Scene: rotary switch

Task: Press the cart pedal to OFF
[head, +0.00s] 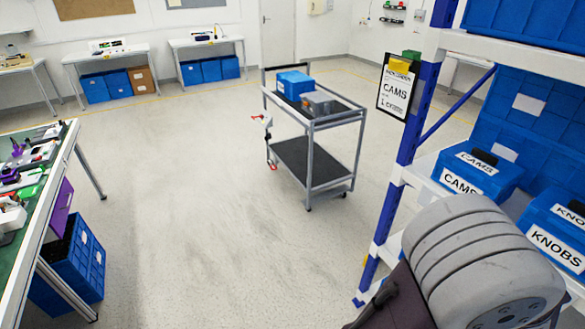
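The cart (341,121), a grey two-level metal trolley on casters, stands on the open floor in the middle of the view. A small red part (272,167) sits low on the cart's left side, near the lower shelf; it looks like the pedal, but it is too small to tell its position or any OFF mark. A small white box with a red part (258,117) is fixed higher on the same side. Neither of my grippers is in view. Part of my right arm shows at the bottom right, far nearer than the cart.
A blue bin (294,84) and a grey box (319,103) are on the cart's top. A rack with a blue post (412,135) and labelled bins stands right. A workbench (66,170) is at left, a blue crate (80,262) beneath it. Floor between is clear.

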